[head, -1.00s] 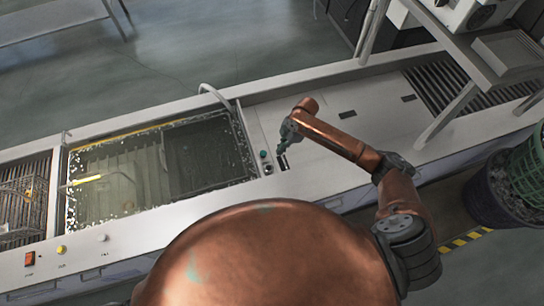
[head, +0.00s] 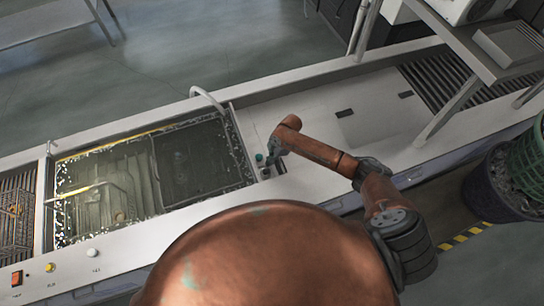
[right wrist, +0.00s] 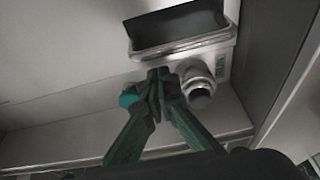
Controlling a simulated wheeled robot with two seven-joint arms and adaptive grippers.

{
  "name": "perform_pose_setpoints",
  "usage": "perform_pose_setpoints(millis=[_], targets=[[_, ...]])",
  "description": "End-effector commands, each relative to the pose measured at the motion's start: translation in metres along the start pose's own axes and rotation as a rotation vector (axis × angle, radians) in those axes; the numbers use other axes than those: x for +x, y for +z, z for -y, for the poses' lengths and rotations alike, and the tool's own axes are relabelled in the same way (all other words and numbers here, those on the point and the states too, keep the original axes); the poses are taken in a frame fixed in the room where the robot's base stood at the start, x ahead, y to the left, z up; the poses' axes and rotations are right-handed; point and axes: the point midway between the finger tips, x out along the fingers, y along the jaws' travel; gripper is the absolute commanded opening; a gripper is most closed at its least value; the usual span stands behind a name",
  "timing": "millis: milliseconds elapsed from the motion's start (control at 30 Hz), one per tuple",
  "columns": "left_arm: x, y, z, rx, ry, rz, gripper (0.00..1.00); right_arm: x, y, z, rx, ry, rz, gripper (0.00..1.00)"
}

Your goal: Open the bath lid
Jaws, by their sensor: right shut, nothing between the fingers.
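The bath (head: 60,220) is a sunken tank in the long bench in the head view, with greenish liquid and white flecks at its edges. A dark rectangular panel (head: 200,160) covers its right part; I cannot tell whether it is the lid. My right gripper (head: 267,160) points down at the bench strip right of the tank. In the right wrist view its fingertips (right wrist: 158,78) are together and empty, between a green button (right wrist: 128,98) and a silver round knob (right wrist: 197,85). Contact with either is unclear. My left gripper is not in view.
A dark recess with a metal rim (right wrist: 180,35) lies beyond the fingertips in the wrist view. A curved pipe (head: 208,95) stands at the tank's back edge. An orange switch (head: 16,278) and a yellow button (head: 50,267) sit on the front ledge. A shelf rises at right.

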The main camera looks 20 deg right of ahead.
Motion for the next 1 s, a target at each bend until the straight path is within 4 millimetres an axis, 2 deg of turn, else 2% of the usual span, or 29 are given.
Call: perform_pose_setpoints(millis=[200,533,667,767,867,1000], targets=[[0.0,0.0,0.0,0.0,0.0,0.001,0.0,0.014,-0.002,0.0,-0.002,-0.001,0.0,0.0],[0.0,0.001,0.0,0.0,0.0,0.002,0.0,0.014,-0.001,-0.001,-0.003,-0.001,0.0,0.0],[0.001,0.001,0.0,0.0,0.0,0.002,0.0,0.012,0.005,-0.001,-0.002,0.0,0.001,0.0],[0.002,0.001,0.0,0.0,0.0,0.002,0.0,0.008,0.017,-0.001,-0.001,0.001,0.002,0.0],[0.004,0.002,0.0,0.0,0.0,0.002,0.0,0.002,0.037,-0.001,0.0,0.001,0.004,0.0],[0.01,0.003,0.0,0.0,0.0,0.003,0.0,-0.011,0.076,-0.001,0.002,0.0,0.006,0.0]])
